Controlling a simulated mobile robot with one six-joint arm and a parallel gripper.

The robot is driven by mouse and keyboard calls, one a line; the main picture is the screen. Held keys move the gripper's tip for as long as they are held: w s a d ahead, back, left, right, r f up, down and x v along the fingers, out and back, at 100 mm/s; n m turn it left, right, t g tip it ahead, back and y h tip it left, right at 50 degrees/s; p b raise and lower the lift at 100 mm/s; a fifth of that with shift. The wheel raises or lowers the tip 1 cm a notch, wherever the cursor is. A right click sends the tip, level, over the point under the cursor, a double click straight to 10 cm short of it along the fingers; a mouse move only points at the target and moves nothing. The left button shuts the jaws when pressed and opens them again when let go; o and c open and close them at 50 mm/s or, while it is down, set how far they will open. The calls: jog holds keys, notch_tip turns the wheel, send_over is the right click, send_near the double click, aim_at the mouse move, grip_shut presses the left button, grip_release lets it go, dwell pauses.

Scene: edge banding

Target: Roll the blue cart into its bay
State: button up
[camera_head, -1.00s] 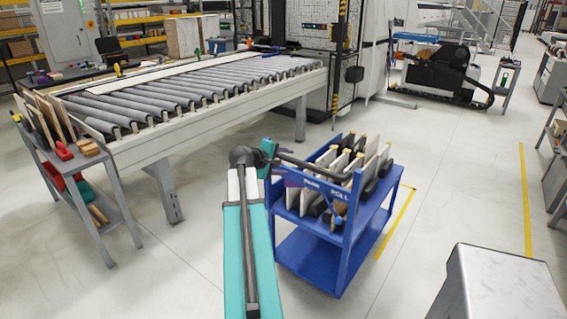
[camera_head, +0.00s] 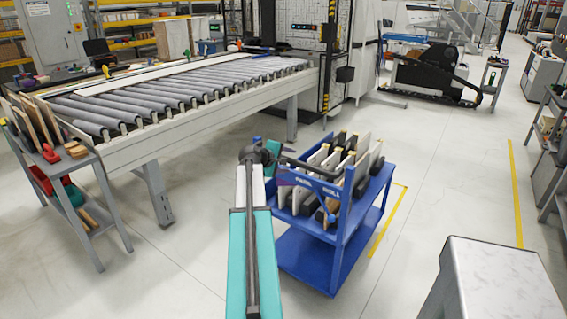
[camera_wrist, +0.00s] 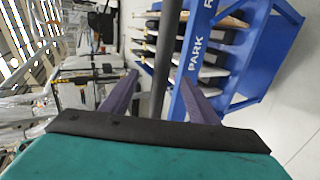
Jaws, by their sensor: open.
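The blue cart (camera_head: 318,258) stands upright on the floor just right of my arm, with several upright boards (camera_head: 335,165) in its upper tray. Its blue front panel carries white lettering, and part of it reads "PARK" in the wrist view (camera_wrist: 196,45). A dark handle bar (camera_head: 315,168) runs along the cart's near top side. My gripper (camera_head: 285,166) is at the left end of this bar. In the wrist view the open purple fingers (camera_wrist: 160,92) stand either side of the dark bar (camera_wrist: 168,45), with gaps visible. Whether the fingertips reach past the bar is unclear.
Yellow floor tape (camera_head: 388,222) lies just right of the cart, and another yellow line (camera_head: 515,190) runs farther right. A roller conveyor (camera_head: 170,100) stands behind left. A grey rack (camera_head: 75,185) is at left, and a pale-topped block (camera_head: 495,270) at front right. Open floor lies beyond the cart.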

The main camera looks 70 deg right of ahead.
jog(key=shift+x, duration=1.45)
jog(key=shift+c, duration=0.5)
grip_shut()
jog(key=shift+s+d+r, duration=0.1)
jog(key=shift+d+r, duration=0.05)
jog(key=shift+d, duration=0.5)
jog(key=s+d, duration=0.2)
jog(key=d, duration=0.7)
jog(key=s+d, duration=0.3)
jog(key=d, duration=0.6)
jog(key=shift+p, duration=0.35)
